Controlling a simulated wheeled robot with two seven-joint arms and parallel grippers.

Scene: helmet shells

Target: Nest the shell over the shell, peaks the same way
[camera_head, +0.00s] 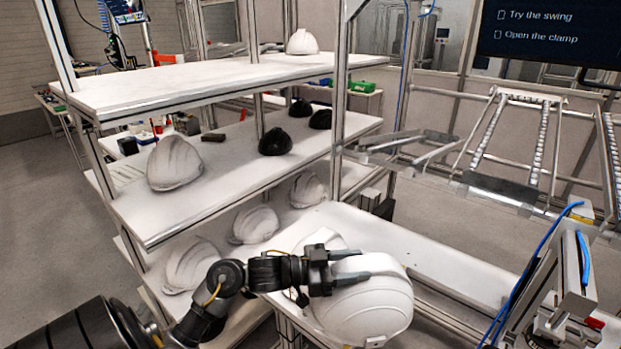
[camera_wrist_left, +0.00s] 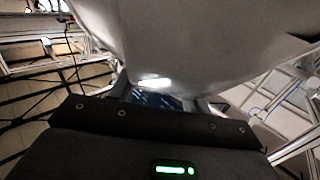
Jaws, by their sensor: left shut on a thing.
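A white helmet shell (camera_head: 368,306) is held in my left gripper (camera_head: 351,268), whose two dark fingers grip its left upper side. The held shell fills the upper part of the left wrist view (camera_wrist_left: 190,40). Another white shell (camera_head: 322,240) sits just behind the gripper on the white bench top, partly hidden by my gripper and the held shell. Whether the two shells touch I cannot tell. The direction of the peaks is not clear. My right gripper is not in view.
A rack at the left holds white shells on its middle shelf (camera_head: 174,163), lower shelf (camera_head: 254,224) and top shelf (camera_head: 302,42). Dark shells (camera_head: 275,142) lie on the middle shelf. The white bench (camera_head: 440,264) is bare to the right. A metal frame with a blue cable (camera_head: 575,262) stands at the right.

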